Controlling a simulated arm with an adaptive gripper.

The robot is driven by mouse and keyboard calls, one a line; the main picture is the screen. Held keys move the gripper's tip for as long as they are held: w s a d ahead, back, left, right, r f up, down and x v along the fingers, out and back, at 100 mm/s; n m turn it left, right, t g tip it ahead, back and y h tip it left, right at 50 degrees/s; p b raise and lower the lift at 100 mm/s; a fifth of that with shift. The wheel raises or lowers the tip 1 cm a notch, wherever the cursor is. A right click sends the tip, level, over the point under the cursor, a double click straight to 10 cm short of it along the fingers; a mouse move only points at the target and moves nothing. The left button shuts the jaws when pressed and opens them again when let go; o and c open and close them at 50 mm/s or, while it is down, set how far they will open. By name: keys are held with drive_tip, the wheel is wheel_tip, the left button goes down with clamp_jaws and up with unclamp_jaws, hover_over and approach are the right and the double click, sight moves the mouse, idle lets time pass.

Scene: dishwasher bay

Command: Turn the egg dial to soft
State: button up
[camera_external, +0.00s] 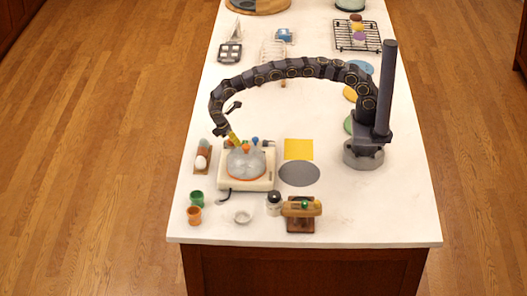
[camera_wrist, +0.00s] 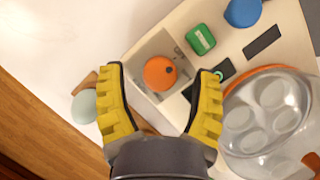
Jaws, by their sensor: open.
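The egg cooker (camera_external: 262,181) is a cream, boxy appliance with a clear dome lid (camera_wrist: 275,125) over an egg tray. In the wrist view, a round orange dial (camera_wrist: 160,73) sits on a grey panel at one corner of its top. In the external view, my gripper (camera_external: 235,139) is at the cooker's back edge, behind the dome, and largely covers the dial.
A green button (camera_wrist: 201,39) and a blue knob (camera_wrist: 242,12) are near the dial. An egg holder (camera_external: 203,161) stands left of the cooker. Green (camera_external: 197,198) and orange (camera_external: 194,215) cups are in front. A yellow square (camera_external: 298,149) and grey disc (camera_external: 299,173) lie right.

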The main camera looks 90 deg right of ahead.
drive_tip(key=shift+s+d+f, duration=0.1)
drive_tip(key=shift+f, duration=0.1)
drive_tip(key=shift+c, duration=0.3)
clamp_jaws()
drive_tip(key=shift+m, duration=0.3)
drive_tip(key=m+y, duration=0.1)
drive_tip(key=m, duration=0.1)
drive_tip(key=m+g+y, duration=0.1)
drive_tip(key=m, duration=0.2)
drive_tip(key=m+y, duration=0.1)
drive_tip(key=m, duration=0.2)
drive_tip(key=m+y, duration=0.1)
drive_tip(key=m, duration=0.2)
drive_tip(key=shift+d, duration=0.1)
idle(0.3)
